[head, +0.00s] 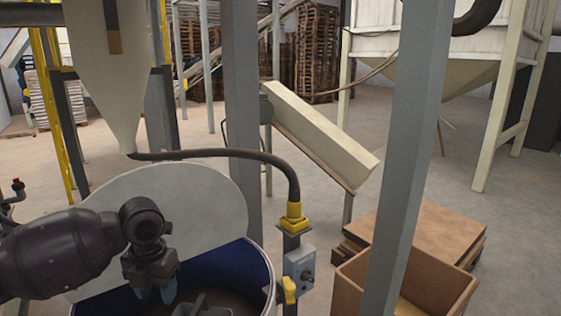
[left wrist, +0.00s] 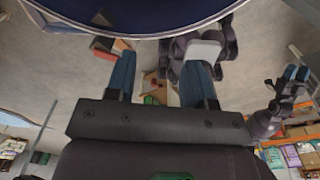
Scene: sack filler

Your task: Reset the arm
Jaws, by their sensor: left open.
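My left arm comes in from the left in the head view, and its gripper (head: 154,289) points down over the blue-lined drum (head: 262,272). In the left wrist view the two bluish fingers of this gripper (left wrist: 158,82) stand wide apart with nothing between them. The drum's blue rim (left wrist: 130,33) crosses the top of that view. What looks like my right gripper (left wrist: 297,74) shows at the right of the left wrist view, too small to tell its opening. A grey object (head: 203,308) shows partly inside the drum at the bottom edge of the head view.
A pale round lid (head: 185,205) stands behind the gripper. A hopper cone (head: 118,105), a black hose (head: 220,155) and a control box (head: 300,270) on a post are close by. Grey uprights (head: 408,140) and a cardboard box (head: 350,290) stand at the right. Open floor lies beyond.

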